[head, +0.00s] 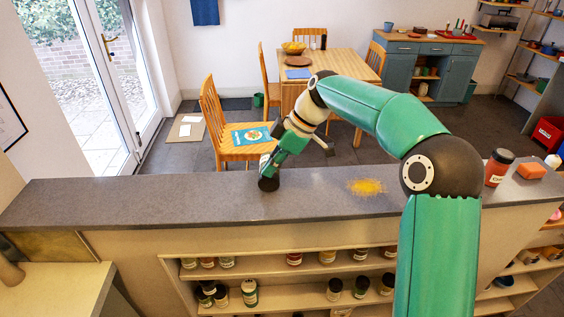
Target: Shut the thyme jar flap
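My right gripper (268,172) points down at the counter (130,205), left of its middle. Dark and pale parts show at its lower end, close to the counter top. I cannot tell whether these are only its fingers or also a small jar, nor whether it is open or shut. I cannot make out a thyme jar or a raised flap. A jar with a red body, dark lid and pale label (497,167) stands at the counter's right end; its label is too small to read surely. My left gripper is not in view.
A patch of yellow powder (366,187) lies on the counter, right of my gripper. Several jars, one with a green label (250,292), stand on shelves below. The counter's left part is clear.

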